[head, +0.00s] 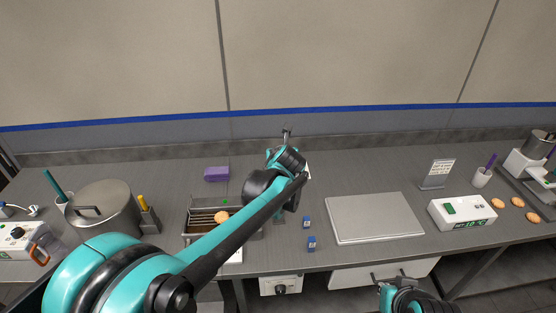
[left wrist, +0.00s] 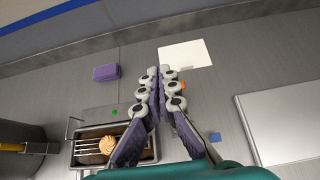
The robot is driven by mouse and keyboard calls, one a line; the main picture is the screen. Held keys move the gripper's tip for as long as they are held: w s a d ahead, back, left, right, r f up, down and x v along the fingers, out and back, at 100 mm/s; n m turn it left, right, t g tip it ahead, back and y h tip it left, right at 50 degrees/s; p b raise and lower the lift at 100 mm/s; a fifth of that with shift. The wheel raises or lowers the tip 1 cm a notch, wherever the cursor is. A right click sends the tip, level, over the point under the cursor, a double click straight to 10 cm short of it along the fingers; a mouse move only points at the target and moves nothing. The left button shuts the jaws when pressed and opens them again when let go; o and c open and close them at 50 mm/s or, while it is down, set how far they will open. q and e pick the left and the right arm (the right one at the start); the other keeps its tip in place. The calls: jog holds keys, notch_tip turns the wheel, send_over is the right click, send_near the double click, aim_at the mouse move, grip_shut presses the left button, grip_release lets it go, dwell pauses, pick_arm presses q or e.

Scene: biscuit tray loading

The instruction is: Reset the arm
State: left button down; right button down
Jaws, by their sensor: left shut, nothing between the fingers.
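My left arm reaches across the head view from the lower left. Its gripper (head: 287,132) is up near the back wall, over the rear of the counter. In the left wrist view the left gripper (left wrist: 161,72) has its fingertips together with nothing held. A metal tray (head: 187,226) holds a round golden biscuit (head: 221,217); the arm partly covers it. In the left wrist view the tray (left wrist: 72,150) and biscuit (left wrist: 107,145) lie lower left of the fingers, apart from them. My right gripper (head: 389,277) is at the bottom edge, its tips apart and empty.
A lidded pot (head: 103,212) stands left of the tray, and a purple block (head: 216,174) behind it. Two blue blocks (head: 311,243) and a pale flat plate (head: 374,218) lie to the right. A white device (head: 461,211), several biscuits (head: 516,202) and a sign (head: 437,173) are further right.

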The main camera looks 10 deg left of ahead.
pick_arm(q)
jog(key=shift+r, duration=0.3)
jog(key=shift+s, duration=0.15)
